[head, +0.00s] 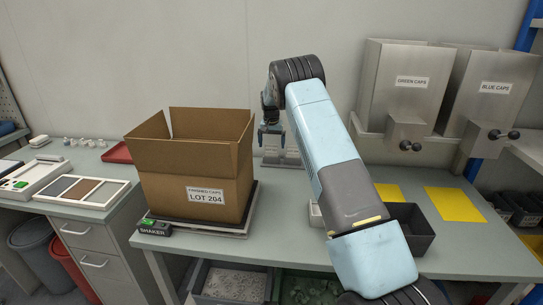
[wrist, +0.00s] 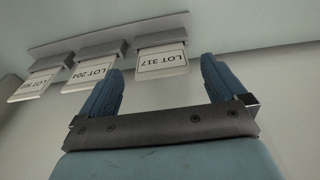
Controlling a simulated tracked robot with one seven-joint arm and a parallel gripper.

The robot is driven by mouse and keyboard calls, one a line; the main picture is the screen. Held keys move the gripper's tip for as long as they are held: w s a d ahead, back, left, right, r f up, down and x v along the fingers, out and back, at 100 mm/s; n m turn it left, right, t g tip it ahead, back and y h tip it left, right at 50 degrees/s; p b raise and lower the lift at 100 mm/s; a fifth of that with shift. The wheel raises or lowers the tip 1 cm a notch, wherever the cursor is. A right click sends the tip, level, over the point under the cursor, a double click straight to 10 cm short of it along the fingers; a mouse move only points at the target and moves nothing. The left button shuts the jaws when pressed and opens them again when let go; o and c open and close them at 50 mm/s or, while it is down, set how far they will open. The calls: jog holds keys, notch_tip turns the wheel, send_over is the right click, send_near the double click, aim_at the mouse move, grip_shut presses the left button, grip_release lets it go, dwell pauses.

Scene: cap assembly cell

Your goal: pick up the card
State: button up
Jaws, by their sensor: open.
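Three white cards show in the wrist view, each in a grey holder in a row: LOT 317 (wrist: 161,64), LOT 204 (wrist: 90,74) and a leftmost one (wrist: 32,87) whose number I cannot read fully. My gripper (head: 272,144) is open and empty near the back wall, right of the cardboard box. In the wrist view its blue fingers (wrist: 162,66) spread on either side of the LOT 317 card in the picture. The LOT 204 card shows to the left of the fingers. I cannot tell the depth between fingers and cards. The cards are not clear in the head view.
An open cardboard box (head: 192,187) labelled LOT 204 stands on the shaker (head: 215,230). A dark bin (head: 410,226) and yellow sheets (head: 455,204) lie right of my arm. Two cap hoppers (head: 398,88) (head: 492,92) stand at the back right.

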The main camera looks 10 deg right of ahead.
aim_at(271, 149)
jog(key=shift+w+f, duration=0.2)
jog(key=shift+f, duration=1)
jog(key=shift+w+f, duration=0.2)
jog(key=shift+f, duration=0.95)
jog(key=shift+c, duration=0.5)
jog(key=c, duration=1)
jog(key=shift+r, duration=0.1)
